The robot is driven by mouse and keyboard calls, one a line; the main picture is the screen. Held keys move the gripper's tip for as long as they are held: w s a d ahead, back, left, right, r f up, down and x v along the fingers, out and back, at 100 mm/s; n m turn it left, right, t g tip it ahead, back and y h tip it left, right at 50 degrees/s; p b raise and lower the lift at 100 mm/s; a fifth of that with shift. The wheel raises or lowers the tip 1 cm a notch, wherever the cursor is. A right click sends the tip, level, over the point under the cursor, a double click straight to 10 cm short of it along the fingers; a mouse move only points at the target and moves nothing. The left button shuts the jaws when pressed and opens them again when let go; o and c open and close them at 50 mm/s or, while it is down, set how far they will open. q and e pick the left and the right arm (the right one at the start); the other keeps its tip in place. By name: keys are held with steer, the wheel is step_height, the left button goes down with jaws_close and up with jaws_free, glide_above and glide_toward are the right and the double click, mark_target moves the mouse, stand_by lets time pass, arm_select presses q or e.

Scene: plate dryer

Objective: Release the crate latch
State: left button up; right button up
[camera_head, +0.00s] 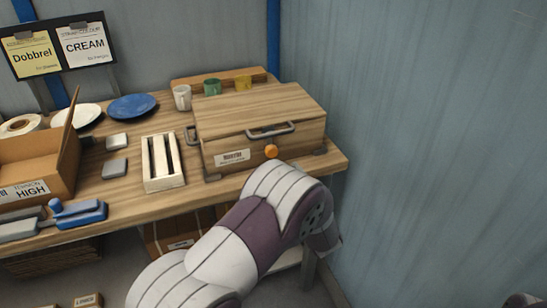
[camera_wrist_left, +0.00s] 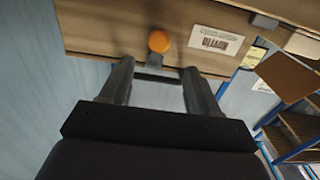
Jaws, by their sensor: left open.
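The wooden crate (camera_head: 215,150) stands closed on the workbench, with a white label and a grey bar handle (camera_head: 270,131) on its front. An orange latch knob (camera_head: 271,151) sits below the handle. The wrist view shows the crate front (camera_wrist_left: 110,35) upside down, with the orange knob (camera_wrist_left: 159,41) beyond the fingertips. My left gripper (camera_wrist_left: 158,70) is open, its fingers either side of the knob's line and apart from it. A dark bar shows between the fingers; I cannot tell its contact. In the head view my arm hides the gripper. My right gripper is out of view.
On the workbench (camera_head: 120,205), a slatted wooden tray (camera_head: 163,163) and an open cardboard box (camera_head: 45,160) stand left of the crate. Several cups stand behind it. A blue wall (camera_head: 430,150) rises close on the right.

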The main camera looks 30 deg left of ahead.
mark_target(273, 152)
arm_select(q)
steer(key=x, duration=0.8)
steer(key=shift+w+d+f, duration=0.15)
steer(key=shift+w, duration=0.05)
steer(key=shift+w+a, duration=0.3)
steer(key=shift+a, duration=0.15)
steer(key=c, duration=1)
